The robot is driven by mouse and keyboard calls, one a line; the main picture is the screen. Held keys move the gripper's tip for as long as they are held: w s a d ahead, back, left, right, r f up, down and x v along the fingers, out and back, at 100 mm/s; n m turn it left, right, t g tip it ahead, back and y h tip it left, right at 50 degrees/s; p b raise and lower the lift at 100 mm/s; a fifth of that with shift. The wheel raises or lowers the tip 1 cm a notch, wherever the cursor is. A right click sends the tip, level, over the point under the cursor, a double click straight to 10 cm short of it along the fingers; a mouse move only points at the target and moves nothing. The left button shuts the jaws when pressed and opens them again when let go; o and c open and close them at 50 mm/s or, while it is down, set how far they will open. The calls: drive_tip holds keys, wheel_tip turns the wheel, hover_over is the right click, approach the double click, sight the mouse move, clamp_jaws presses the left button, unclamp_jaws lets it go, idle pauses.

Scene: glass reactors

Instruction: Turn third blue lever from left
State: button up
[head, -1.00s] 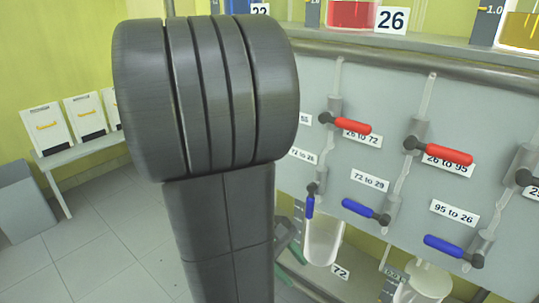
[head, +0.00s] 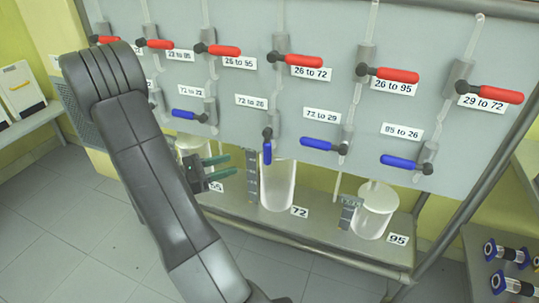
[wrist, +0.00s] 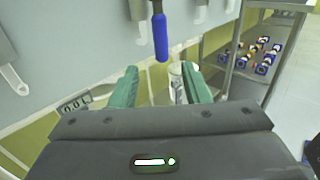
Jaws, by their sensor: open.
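Blue levers line the lower row of the grey panel (head: 225,110). One blue lever (head: 188,115) points left, one (head: 267,152) hangs straight down, and two more, a blue lever (head: 320,144) and a blue lever (head: 402,162), point left at the right. My arm covers the panel's left part, so any lever there is hidden. My gripper (head: 222,165), with green fingers, is open and empty, below the panel's lower edge and left of the hanging lever. In the wrist view, a hanging blue lever (wrist: 160,38) shows ahead, between and above the fingertips (wrist: 159,70), apart from them.
Red levers, including one red lever (head: 298,61), run along the upper row. Glass vessels, including one glass vessel (head: 279,185), stand on the shelf (head: 325,237) below. A side rack (head: 508,262) holds small parts at right. The tiled floor (head: 60,245) is clear at left.

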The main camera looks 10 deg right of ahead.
sight(268, 154)
drive_tip(key=d, duration=0.4)
drive_tip(key=w+d, duration=0.1)
drive_tip(key=d, duration=0.3)
drive_tip(key=w+d+b, duration=0.1)
drive_tip(key=d, duration=0.4)
drive_tip(key=shift+w, duration=0.2)
drive_tip(key=shift+c, duration=0.4)
clamp_jaws()
